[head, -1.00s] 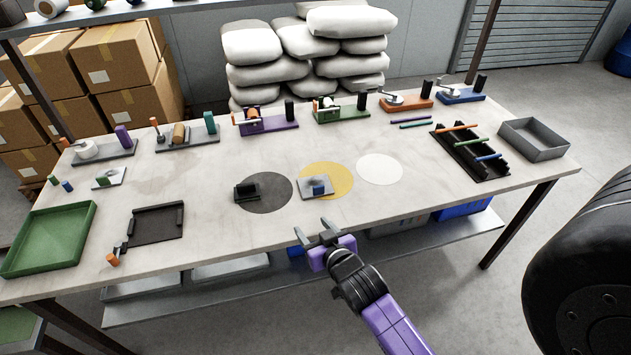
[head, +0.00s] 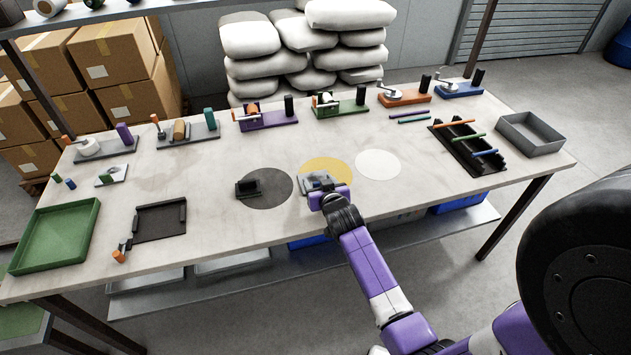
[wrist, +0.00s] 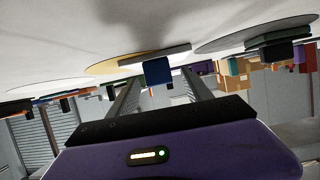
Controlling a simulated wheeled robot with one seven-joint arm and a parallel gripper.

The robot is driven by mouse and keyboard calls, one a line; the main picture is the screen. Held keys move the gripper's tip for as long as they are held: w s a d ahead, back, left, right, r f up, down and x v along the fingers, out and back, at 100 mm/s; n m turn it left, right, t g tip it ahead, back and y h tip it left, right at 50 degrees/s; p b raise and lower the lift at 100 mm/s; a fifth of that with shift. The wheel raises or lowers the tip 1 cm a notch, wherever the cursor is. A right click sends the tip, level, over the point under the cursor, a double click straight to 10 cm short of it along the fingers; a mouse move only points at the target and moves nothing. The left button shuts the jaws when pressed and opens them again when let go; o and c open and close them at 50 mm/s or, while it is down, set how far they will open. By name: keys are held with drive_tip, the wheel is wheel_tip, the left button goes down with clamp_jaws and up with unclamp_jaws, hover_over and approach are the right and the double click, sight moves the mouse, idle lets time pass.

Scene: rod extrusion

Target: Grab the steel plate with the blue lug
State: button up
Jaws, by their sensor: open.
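The steel plate (wrist: 180,49) with the blue lug (wrist: 158,71) lies on the yellow disc (wrist: 103,67). In the wrist view, which looks upside down, the lug shows between the two fingers of my gripper (wrist: 161,82). The fingers are open, one on each side of the lug, with gaps visible. Whether the fingertips reach alongside the lug in depth is hard to tell. In the head view my gripper (head: 320,187) is over the front of the plate (head: 306,186) and hides most of it and the lug.
The white disc (head: 378,165) to the right is empty. A steel plate with a green lug (head: 111,176) lies far left. Fixtures line the table's back.

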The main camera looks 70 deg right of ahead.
drive_tip(key=shift+w+d+f, duration=0.15)
drive_tip(key=shift+w+d, duration=0.05)
drive_tip(key=shift+d, duration=0.05)
drive_tip(key=shift+c, duration=0.2)
clamp_jaws()
